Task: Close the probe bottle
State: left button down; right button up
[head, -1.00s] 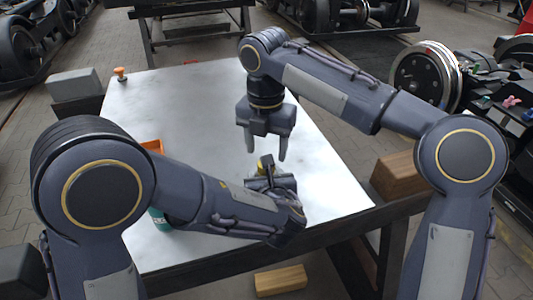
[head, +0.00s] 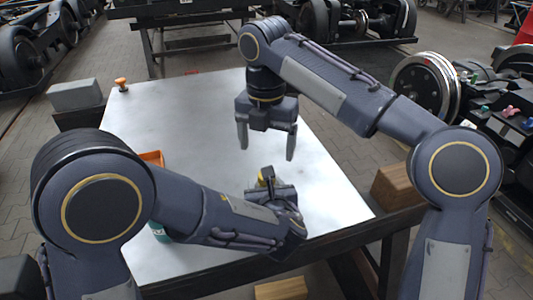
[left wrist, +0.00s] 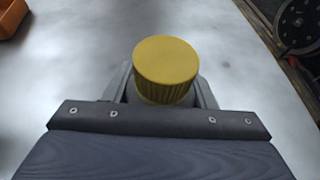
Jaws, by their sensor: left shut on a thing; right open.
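The probe bottle shows only as a ribbed yellow screw cap (left wrist: 166,68) in the left wrist view; the body below it is hidden. The cap also shows small and partly covered in the head view (head: 263,178). My left gripper (head: 272,184) is shut on the bottle beneath the cap, low over the near part of the table. Whether the cap is fully seated cannot be told. My right gripper (head: 266,150) is open and empty, pointing down above the cap and apart from it.
The pale table (head: 190,105) is mostly clear. An orange container (head: 153,158) and a teal object (head: 158,232) are partly behind my left arm. An orange-topped knob (head: 121,84) stands at the far left corner. A wooden block (head: 397,184) lies beyond the right edge.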

notch_tip(320, 180, up, 4)
jog(key=shift+f, duration=0.1)
pick_arm(q)
jog(key=c, duration=0.5)
grip_release()
jog(key=v, duration=0.7)
jog(key=shift+s+r, duration=0.2)
jog(key=shift+s, duration=0.15)
pick_arm(e)
jog(key=shift+r, duration=0.3)
